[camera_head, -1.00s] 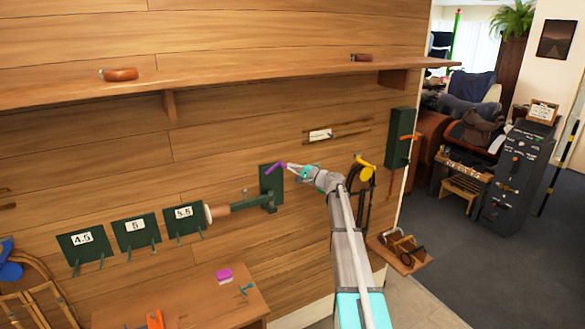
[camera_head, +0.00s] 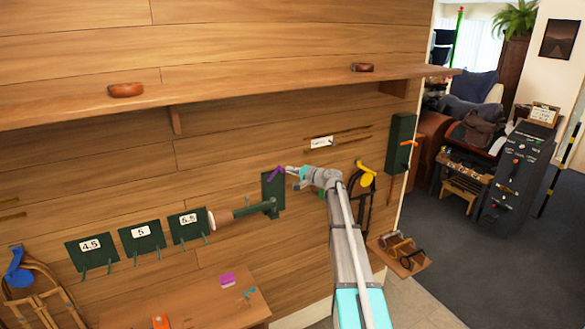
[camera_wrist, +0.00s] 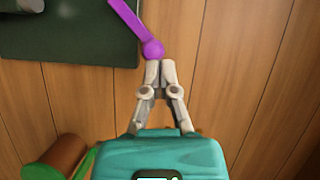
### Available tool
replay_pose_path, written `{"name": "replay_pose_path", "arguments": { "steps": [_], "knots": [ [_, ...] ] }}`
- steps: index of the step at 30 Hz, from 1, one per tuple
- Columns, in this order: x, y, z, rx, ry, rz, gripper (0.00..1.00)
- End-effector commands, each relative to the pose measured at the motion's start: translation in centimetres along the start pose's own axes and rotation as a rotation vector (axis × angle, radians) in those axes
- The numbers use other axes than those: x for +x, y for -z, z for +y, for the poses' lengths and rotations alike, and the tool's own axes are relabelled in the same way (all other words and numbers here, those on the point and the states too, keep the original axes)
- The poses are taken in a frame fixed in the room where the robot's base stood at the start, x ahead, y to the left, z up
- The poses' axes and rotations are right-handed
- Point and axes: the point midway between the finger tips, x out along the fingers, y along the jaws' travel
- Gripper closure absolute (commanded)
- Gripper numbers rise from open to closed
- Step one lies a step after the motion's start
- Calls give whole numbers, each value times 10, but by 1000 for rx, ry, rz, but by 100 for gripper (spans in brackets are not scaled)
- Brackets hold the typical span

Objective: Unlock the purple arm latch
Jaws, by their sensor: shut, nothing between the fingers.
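The purple arm latch (camera_head: 276,174) is a slim lever on a dark green wall plate (camera_head: 275,193). In the head view it slants from lower left to upper right. In the wrist view the latch (camera_wrist: 131,22) ends in a round purple knob. My gripper (camera_head: 290,169) is at the latch's right end. In the wrist view my gripper (camera_wrist: 160,67) is shut and empty, its fingertips right at the knob. They look close to touching it; I cannot tell whether they do. A green arm with a wooden roller (camera_head: 234,214) sticks out from the plate.
Green panels marked 4.5 (camera_head: 90,246), 5 and 5.5 hang to the left. A wooden shelf (camera_head: 210,92) runs above. Below is a wooden bench (camera_head: 200,300) with a purple block (camera_head: 227,279). A yellow hook (camera_head: 367,174) and a green box (camera_head: 400,142) are to the right.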

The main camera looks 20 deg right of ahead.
Motion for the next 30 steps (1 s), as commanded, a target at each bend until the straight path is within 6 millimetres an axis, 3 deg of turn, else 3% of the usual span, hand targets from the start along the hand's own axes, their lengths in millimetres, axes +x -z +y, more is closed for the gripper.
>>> {"name": "replay_pose_path", "arguments": {
  "steps": [1, 12, 23, 30],
  "knots": [
    [1, -2, -9, -30, -15, -1, 100],
    [5, -11, -18, -201, -102, 0, 100],
    [4, -8, -15, -195, -99, 1, 100],
    [-7, 5, -19, -196, -99, 0, 100]
  ]
}}
